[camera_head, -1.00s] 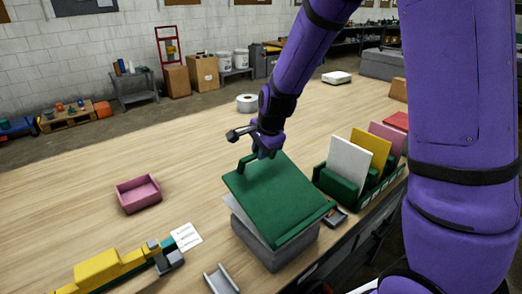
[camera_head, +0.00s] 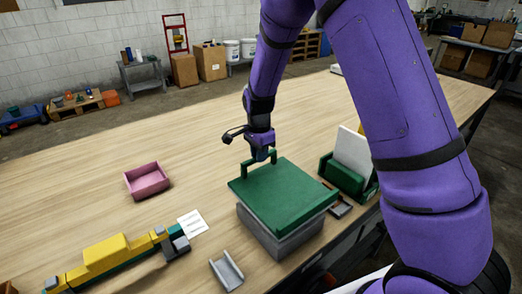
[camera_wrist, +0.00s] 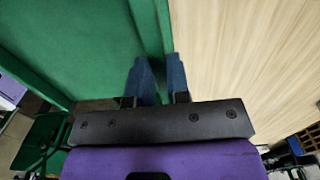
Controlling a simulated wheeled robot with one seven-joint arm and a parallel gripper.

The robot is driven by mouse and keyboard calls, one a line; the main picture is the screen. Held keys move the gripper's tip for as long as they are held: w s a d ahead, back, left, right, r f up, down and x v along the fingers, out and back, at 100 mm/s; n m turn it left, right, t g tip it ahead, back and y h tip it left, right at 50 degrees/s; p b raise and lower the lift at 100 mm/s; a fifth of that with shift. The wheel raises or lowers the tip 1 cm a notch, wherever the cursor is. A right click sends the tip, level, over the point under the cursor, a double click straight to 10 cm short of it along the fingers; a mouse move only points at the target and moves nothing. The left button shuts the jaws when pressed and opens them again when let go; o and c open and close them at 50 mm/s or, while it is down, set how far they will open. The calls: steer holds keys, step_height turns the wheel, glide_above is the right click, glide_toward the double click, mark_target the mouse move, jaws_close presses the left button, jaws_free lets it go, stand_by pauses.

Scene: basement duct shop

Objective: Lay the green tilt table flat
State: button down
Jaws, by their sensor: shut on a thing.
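The green tilt table (camera_head: 285,195) sits on a grey box base (camera_head: 272,238) near the table's front edge. Its panel looks close to level. I cannot tell whether a small gap is left under its far left side. A green bar handle (camera_head: 244,169) stands up at the panel's far edge. My gripper (camera_head: 262,156) comes down from above and is shut on this handle. In the wrist view my gripper's blue fingertips (camera_wrist: 159,80) sit either side of the green bar (camera_wrist: 159,35), and the panel (camera_wrist: 75,45) fills the left.
A green rack (camera_head: 345,178) with a white panel (camera_head: 353,150) stands close on the right. A small grey tray (camera_head: 340,207) lies between. A grey channel (camera_head: 228,271), a yellow machine (camera_head: 105,258) and a pink tray (camera_head: 147,181) are to the left. The wooden bench (camera_head: 190,150) beyond is mostly clear.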

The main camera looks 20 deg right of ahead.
steer(key=shift+f, duration=0.15)
steer(key=c, duration=1.1)
jaws_free()
step_height(320, 180, up, 11)
steer(key=shift+w+f, duration=0.1)
steer(key=shift+w, duration=0.05)
